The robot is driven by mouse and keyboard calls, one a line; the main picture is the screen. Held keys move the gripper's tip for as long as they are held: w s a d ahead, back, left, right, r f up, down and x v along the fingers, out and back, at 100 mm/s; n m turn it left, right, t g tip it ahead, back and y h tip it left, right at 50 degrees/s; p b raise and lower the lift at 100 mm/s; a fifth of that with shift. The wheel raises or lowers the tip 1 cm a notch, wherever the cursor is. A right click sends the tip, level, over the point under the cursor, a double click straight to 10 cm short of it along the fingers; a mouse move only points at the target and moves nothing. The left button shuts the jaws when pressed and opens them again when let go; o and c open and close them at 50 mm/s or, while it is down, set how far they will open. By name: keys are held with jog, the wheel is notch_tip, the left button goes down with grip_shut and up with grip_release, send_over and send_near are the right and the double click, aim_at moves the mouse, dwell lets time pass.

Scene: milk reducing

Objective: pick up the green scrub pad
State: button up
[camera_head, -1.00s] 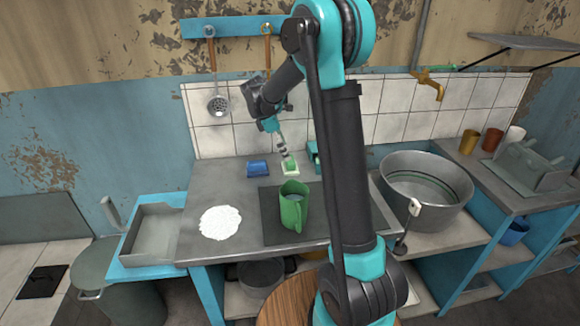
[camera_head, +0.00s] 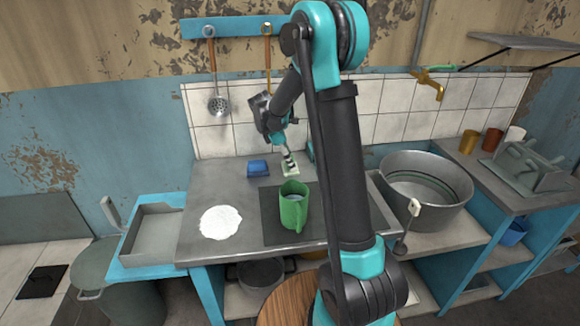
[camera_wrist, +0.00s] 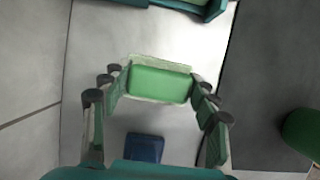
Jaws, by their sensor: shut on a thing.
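The green scrub pad (camera_wrist: 160,84) sits between my fingers in the wrist view, a green block with a pale rim. In the head view only its pale lower part (camera_head: 291,172) shows at the back of the counter; my fingers hide the green top. My gripper (camera_head: 288,162) reaches down to it from above. In the wrist view my gripper (camera_wrist: 158,92) has its fingers at both sides of the pad, shut on it. I cannot tell whether the pad is clear of the counter.
A blue block (camera_head: 257,168) lies to the left of the pad. A green jug (camera_head: 293,206) stands in front on a dark mat (camera_head: 271,228). A white patch (camera_head: 220,222) lies on the counter (camera_head: 200,195). A large metal pot (camera_head: 425,205) stands to the right.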

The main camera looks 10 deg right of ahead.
jog(key=c, duration=0.4)
jog(key=shift+r, duration=0.1)
notch_tip(320, 180, up, 20)
jog(key=shift+f, duration=0.1)
